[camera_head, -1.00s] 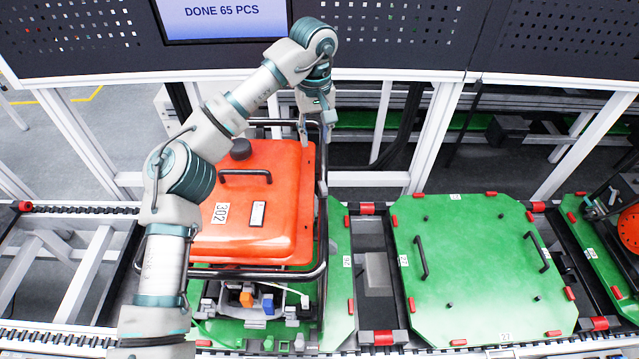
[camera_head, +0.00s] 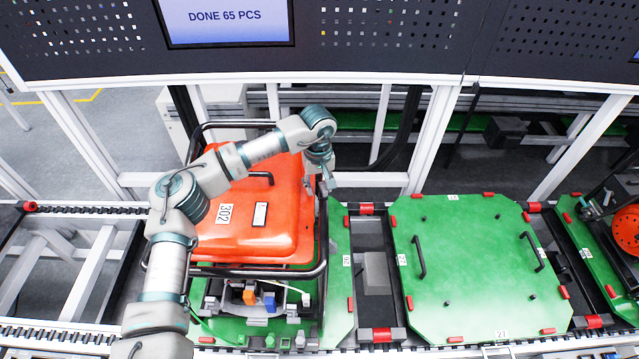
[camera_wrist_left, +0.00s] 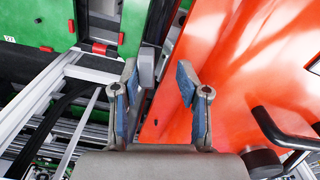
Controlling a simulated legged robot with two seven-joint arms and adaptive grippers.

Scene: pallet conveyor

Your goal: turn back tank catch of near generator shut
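The near generator has an orange tank (camera_head: 285,225) marked 302 inside a black tube frame (camera_head: 322,230); the tank also fills the right of the left wrist view (camera_wrist_left: 235,60). My left gripper (camera_head: 326,184) is at the tank's right edge, by the frame's right side. In the left wrist view the gripper (camera_wrist_left: 160,85) is open, with one finger over the orange tank. A small grey upright piece (camera_wrist_left: 147,67) stands close to the other finger; I cannot tell whether it is the back tank catch. My left arm covers part of the tank top. My right gripper is not in view.
The generator stands on a green pallet (camera_head: 340,310) on the conveyor. To the right is an empty green pallet (camera_head: 475,275) with black handles. A machine with an orange disc (camera_head: 628,228) stands at the far right. A dark panel with a screen (camera_head: 228,18) is behind.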

